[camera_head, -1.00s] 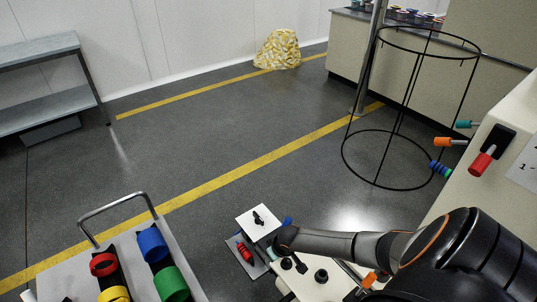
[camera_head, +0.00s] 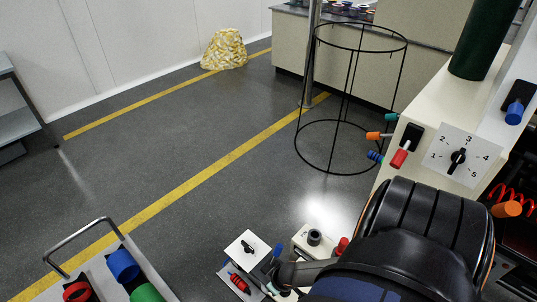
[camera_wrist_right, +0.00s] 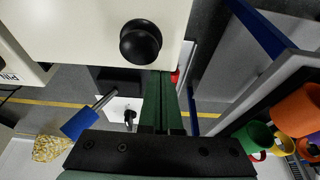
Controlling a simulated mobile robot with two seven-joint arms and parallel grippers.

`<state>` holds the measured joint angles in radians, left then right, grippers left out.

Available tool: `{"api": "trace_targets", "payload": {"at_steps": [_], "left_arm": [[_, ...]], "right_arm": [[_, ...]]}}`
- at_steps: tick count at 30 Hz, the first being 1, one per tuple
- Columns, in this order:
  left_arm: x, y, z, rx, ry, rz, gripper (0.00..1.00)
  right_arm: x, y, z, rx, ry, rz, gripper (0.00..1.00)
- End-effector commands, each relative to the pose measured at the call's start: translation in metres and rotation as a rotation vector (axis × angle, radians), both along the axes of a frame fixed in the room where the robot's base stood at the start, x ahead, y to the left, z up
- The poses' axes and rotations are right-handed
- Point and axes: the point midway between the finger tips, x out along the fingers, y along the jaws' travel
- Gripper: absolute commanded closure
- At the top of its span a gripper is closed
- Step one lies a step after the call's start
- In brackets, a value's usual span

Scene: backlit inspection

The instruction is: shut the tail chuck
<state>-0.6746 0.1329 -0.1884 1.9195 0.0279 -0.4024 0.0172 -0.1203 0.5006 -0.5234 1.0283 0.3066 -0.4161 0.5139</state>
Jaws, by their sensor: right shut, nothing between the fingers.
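I cannot tell for sure which part is the tail chuck. My right arm reaches in from the lower right of the head view to a small cream unit (camera_head: 303,240) with a black knob (camera_head: 314,237) and a red knob (camera_head: 342,246). In the right wrist view my right gripper (camera_wrist_right: 164,80) has its green fingers together, with nothing between them. The fingertips are just below a black round knob (camera_wrist_right: 141,42) on a cream box (camera_wrist_right: 60,25) in the picture. A blue-handled lever (camera_wrist_right: 80,123) is left of the fingers. My left gripper is not in view.
A white plate with a black pointer (camera_head: 247,246) and a red part (camera_head: 239,283) lie left of my right arm. A cream console with a numbered dial (camera_head: 457,160) and red lever (camera_head: 400,157) stands right. A black wire frame (camera_head: 352,100) stands behind; open floor (camera_head: 190,130) lies left.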

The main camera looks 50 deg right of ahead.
Motion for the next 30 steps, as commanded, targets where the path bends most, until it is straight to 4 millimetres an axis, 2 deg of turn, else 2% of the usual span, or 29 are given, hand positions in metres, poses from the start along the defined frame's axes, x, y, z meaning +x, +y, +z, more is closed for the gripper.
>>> {"api": "trace_targets", "payload": {"at_steps": [1,14,17,24,30], "left_arm": [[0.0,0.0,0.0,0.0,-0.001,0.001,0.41],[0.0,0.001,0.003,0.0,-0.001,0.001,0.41],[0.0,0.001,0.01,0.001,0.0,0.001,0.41],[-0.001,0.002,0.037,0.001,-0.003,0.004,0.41],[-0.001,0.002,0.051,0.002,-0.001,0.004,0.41]], "right_arm": [[-0.007,0.001,-0.003,0.0,0.014,-0.001,1.0],[-0.012,0.001,0.0,-0.002,0.022,0.0,1.0],[-0.015,0.001,0.011,0.0,0.021,-0.001,1.0],[-0.026,0.003,0.059,0.0,0.011,0.001,1.0],[-0.036,0.004,0.094,-0.001,0.006,0.001,1.0]]}}
